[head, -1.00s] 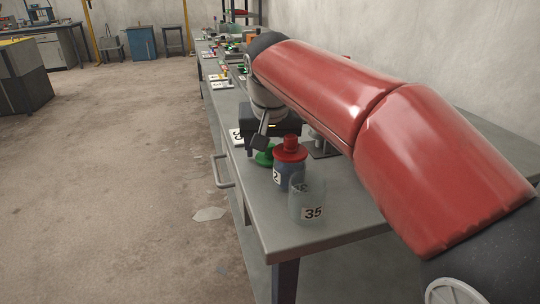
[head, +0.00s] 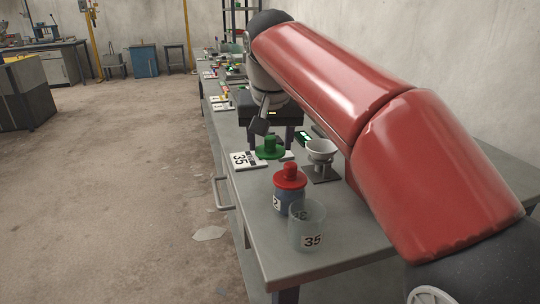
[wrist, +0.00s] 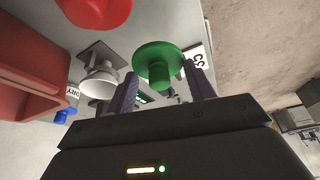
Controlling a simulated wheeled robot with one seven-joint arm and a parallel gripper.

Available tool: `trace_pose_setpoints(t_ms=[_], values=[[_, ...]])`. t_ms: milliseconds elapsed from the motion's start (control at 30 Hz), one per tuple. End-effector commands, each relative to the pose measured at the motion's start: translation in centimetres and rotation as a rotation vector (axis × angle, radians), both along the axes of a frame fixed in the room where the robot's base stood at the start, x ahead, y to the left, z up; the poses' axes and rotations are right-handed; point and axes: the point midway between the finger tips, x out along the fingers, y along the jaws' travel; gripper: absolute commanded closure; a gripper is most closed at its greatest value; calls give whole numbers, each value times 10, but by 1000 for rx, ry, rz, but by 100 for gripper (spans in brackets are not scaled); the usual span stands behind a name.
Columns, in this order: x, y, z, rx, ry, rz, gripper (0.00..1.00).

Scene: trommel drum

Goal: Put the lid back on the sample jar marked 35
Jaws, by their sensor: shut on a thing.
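The open clear jar marked 35 (head: 307,232) stands upright near the bench's close end. It looks empty. My gripper (head: 273,133) is shut on the knob of a green lid (head: 269,151), farther back along the bench. In the wrist view the green lid (wrist: 152,55) sits between the two fingers (wrist: 160,80), its flat disc facing away from the palm. The lid appears held above the bench, apart from jar 35. A jar marked 2 (head: 285,203) with a red lid (head: 290,177) stands just behind jar 35.
A card marked 35 (head: 243,161) lies on the bench's left side. A white cup (head: 320,148) on a dark stand is to the right, beside a small green display (head: 303,137). A red open box (wrist: 35,70) shows in the wrist view. Several items line the far bench.

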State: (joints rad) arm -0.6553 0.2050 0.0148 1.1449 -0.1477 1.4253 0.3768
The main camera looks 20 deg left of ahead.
Motion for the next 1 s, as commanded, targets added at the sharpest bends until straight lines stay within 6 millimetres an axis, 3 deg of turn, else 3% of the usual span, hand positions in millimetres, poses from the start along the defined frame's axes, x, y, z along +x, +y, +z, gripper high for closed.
trace_pose_setpoints(t_ms=[100, 300, 700, 1000], values=[[1, 1, 18, 0, 0, 1, 68], [0, 1, 35, 0, 0, 1, 68], [0, 0, 53, 0, 0, 1, 68], [0, 0, 55, -1, 1, 1, 68]])
